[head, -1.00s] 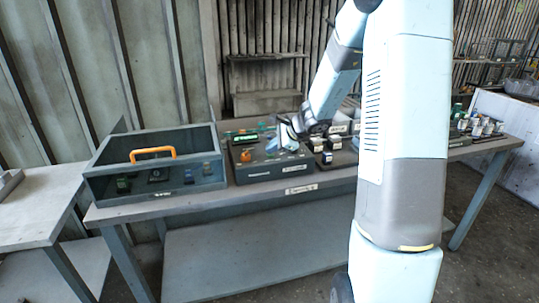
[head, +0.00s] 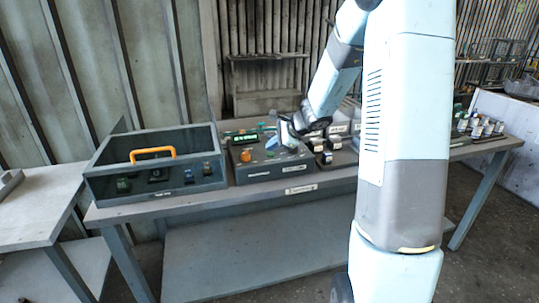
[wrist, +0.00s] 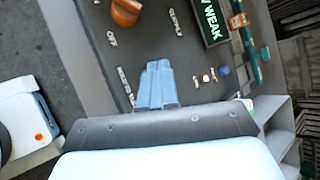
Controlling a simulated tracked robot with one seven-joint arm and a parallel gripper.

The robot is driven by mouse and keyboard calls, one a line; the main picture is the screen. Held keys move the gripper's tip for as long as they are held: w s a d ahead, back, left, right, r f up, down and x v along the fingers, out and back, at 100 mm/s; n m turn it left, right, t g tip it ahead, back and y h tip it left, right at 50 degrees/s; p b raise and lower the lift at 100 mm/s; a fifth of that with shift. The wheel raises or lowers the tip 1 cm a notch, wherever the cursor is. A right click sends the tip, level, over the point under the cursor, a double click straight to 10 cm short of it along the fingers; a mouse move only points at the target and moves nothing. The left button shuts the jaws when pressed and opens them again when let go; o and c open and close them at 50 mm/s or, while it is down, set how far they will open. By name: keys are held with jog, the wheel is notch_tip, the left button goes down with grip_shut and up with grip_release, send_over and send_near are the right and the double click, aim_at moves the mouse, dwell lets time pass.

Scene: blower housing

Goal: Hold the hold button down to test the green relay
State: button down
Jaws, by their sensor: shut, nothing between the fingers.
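The dark test box (head: 270,171) stands on the bench, with a lit green display (head: 244,140) and an orange knob (head: 246,155). In the wrist view the display (wrist: 212,20) ends in the word "WEAK" and the orange knob (wrist: 125,12) is at the top. My gripper (wrist: 157,68) is shut and empty, its light blue fingers over the box's top panel; it also shows in the head view (head: 272,145). I cannot tell whether the fingertips touch the panel. The hold button cannot be made out. I cannot tell which part is the green relay.
A grey bin (head: 103,190) with an orange handle (head: 152,154) and several small parts stands left of the box. Dark holders with small blocks (head: 326,157) stand to its right, close to my wrist. More small parts (head: 476,128) are at the bench's right end.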

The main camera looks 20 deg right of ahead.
aim_at(273, 154)
jog(key=shift+r, duration=0.35)
jog(key=shift+r, duration=2.55)
jog(key=shift+s, duration=0.1)
jog(key=s+a+r+n+g+h, duration=0.1)
jog(key=s+a+r+n, duration=0.15)
jog(key=s, duration=0.35)
jog(key=s+a+r+n, duration=0.1)
jog(key=s+r+n, duration=0.3)
jog(key=s, duration=0.2)
jog(key=s+a+r+n+g+h, duration=0.1)
jog(key=s+a+r+n, duration=0.1)
jog(key=s+r+n, duration=0.3)
jog(key=s+d+n+h, duration=0.2)
jog(key=s+n, duration=0.1)
jog(key=s, duration=0.6)
jog(key=s+d+n+h, duration=0.2)
jog(key=s+n, duration=0.2)
jog(key=s, duration=0.6)
jog(key=shift+d+t, duration=0.3)
jog(key=shift+t, duration=0.1)
jog(key=shift+f, duration=0.1)
